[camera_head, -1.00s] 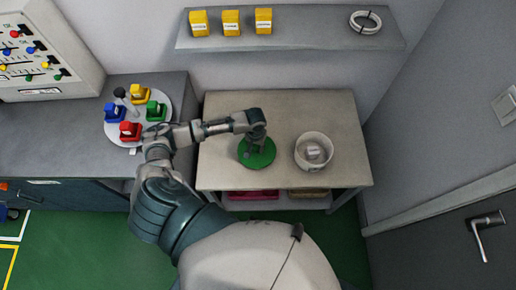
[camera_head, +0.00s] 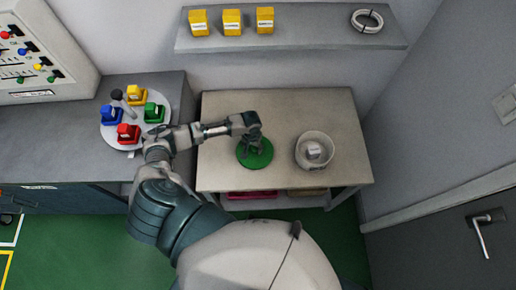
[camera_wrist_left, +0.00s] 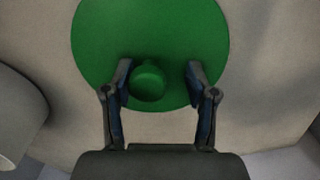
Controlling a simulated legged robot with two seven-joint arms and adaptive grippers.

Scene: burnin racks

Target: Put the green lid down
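The green lid (camera_head: 257,160) is a round disc lying flat on the light table, left of the round container. It also shows in the left wrist view (camera_wrist_left: 150,30), with its round green knob (camera_wrist_left: 149,82) between my fingers. My left gripper (camera_head: 254,148) is over the lid. In the left wrist view my left gripper (camera_wrist_left: 160,78) has its fingers apart, one on each side of the knob. The left finger is close to the knob and a clear gap shows on the right. My right gripper is not in view.
A pale round container (camera_head: 315,137) with a small light block inside stands right of the lid. Left, on a dark counter, a round plate (camera_head: 111,137) holds several coloured pieces. A shelf (camera_head: 310,36) above holds yellow boxes and a white ring. The table's front is clear.

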